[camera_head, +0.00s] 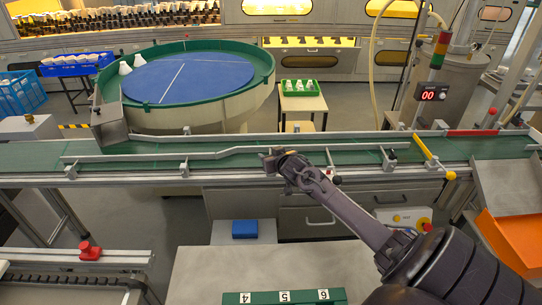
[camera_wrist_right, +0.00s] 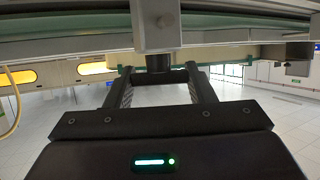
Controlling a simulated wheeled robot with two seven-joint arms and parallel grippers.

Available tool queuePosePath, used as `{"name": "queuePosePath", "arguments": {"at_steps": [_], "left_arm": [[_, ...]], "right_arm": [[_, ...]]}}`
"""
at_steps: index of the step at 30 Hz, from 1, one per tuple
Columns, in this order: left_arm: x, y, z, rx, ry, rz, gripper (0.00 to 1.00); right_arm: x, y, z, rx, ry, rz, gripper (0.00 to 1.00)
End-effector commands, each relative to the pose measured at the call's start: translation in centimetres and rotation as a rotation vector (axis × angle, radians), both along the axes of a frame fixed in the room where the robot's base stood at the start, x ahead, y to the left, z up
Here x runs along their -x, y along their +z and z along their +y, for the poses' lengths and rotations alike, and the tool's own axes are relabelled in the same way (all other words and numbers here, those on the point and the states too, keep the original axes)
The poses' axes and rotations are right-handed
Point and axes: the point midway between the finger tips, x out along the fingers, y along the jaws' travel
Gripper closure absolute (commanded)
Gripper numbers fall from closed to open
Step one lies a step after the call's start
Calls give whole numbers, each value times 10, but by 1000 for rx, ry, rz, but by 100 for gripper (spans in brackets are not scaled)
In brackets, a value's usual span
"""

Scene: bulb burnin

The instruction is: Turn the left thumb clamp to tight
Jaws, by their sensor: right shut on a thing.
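My right gripper (camera_head: 272,158) reaches from the lower right to the front edge of the green conveyor (camera_head: 230,158), by the near guide rail. In the right wrist view, its two fingers (camera_wrist_right: 159,74) are shut on a dark round thumb clamp knob (camera_wrist_right: 159,62), which sits under a grey metal block (camera_wrist_right: 156,24). In the head view this knob is hidden behind the gripper. Whether the clamp is loose or tight does not show. My left gripper is in neither view.
Grey rail brackets stand along the conveyor's near edge, one at left (camera_head: 184,168) and one at right (camera_head: 333,178). A round table with a blue top (camera_head: 190,75) stands behind. A second dark knob (camera_wrist_right: 300,50) shows at right in the wrist view.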

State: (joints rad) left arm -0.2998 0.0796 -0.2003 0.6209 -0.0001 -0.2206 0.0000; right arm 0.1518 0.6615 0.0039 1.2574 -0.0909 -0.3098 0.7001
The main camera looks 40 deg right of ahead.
Motion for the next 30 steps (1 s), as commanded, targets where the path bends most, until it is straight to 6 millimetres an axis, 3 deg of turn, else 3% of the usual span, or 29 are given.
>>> {"name": "queuePosePath", "arguments": {"at_steps": [5, 16, 29, 30], "left_arm": [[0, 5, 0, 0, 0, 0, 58], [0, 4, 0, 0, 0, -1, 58], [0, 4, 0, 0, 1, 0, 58], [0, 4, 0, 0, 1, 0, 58]], "right_arm": [[-1, 1, 2, -2, -57, -4, 74], [-2, 0, 1, -2, -352, -4, 74], [0, 1, 0, -1, -396, -2, 74], [0, 1, 0, 0, -395, -1, 47]]}}
